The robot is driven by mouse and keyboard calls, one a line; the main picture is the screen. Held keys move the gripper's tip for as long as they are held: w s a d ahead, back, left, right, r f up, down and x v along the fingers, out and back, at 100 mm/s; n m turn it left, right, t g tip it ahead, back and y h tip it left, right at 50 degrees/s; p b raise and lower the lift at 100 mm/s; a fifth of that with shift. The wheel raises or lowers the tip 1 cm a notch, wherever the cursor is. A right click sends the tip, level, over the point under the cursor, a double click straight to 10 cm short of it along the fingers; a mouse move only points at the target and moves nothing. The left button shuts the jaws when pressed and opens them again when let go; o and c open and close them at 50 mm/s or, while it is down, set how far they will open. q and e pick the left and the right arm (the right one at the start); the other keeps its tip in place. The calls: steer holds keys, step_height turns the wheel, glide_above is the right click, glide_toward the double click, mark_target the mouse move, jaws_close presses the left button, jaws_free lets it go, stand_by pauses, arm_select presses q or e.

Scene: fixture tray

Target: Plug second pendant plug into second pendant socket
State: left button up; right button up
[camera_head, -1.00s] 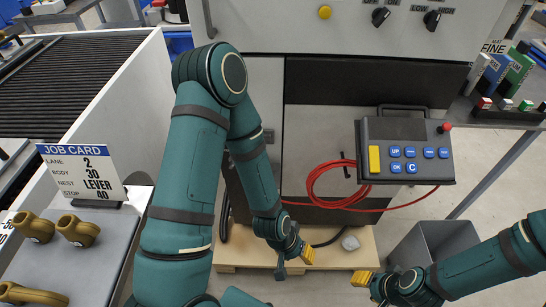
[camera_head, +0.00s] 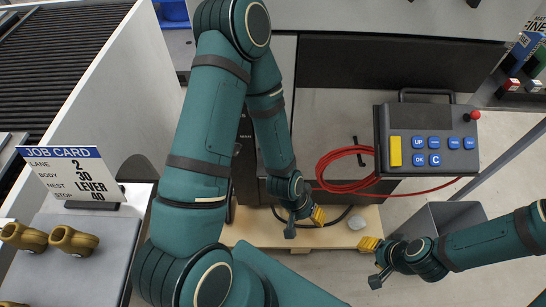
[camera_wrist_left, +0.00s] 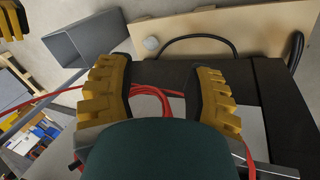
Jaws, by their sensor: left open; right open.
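A pendant (camera_head: 427,170) with blue buttons, a yellow button and a red knob is at the right of the head view. A coiled red cable (camera_head: 345,188) runs beside and below it; it also shows in the wrist view (camera_wrist_left: 152,92). A short black piece (camera_head: 359,150) is by the coil; I cannot tell whether it is a plug. No plug or socket can be made out clearly. My left gripper (camera_head: 307,220) is open and empty, left of the pendant and below the coil; its yellow fingers show in the wrist view (camera_wrist_left: 162,68). My right gripper (camera_head: 372,259) is open and empty, to its right.
A wooden board (camera_head: 262,228) bears a black cable (camera_head: 335,221) and a small grey lump (camera_head: 358,222). A grey bin (camera_head: 455,213) stands behind my right arm. A job card (camera_head: 75,172) and brown fittings (camera_head: 73,240) are on a grey bench at left.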

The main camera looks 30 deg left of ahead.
arm_select(q)
steer(key=shift+o, duration=0.5)
steer(key=w+a+r+n+y+p, duration=0.2)
steer(key=w+a+r+p, duration=0.1)
steer(key=w+a+r, duration=0.2)
steer(key=a+r, duration=0.2)
steer(key=a, duration=0.1)
steer(key=shift+w+a+g+p, duration=0.3)
steer(key=shift+a+g+p, duration=0.05)
steer(key=shift+a+g, duration=0.05)
steer(key=w+a+r+n+g+y+p, duration=0.1)
steer(key=w+a+r+n+p, duration=0.1)
steer(key=a+r, duration=0.6)
steer(key=shift+w+a+r+n+y, duration=0.3)
steer(key=shift+w+r+n+y, duration=0.1)
steer(key=shift+r, duration=0.2)
step_height(320, 180, down, 9)
steer(key=shift+r+b, duration=0.2)
steer(key=shift+b, duration=0.9)
steer(key=f+b, duration=0.1)
steer(key=f, duration=0.4)
steer(key=shift+w+d+f+b, duration=0.15)
steer(key=shift+d+f+b, duration=0.05)
steer(key=shift+b, duration=0.15)
steer(key=shift+r, duration=0.1)
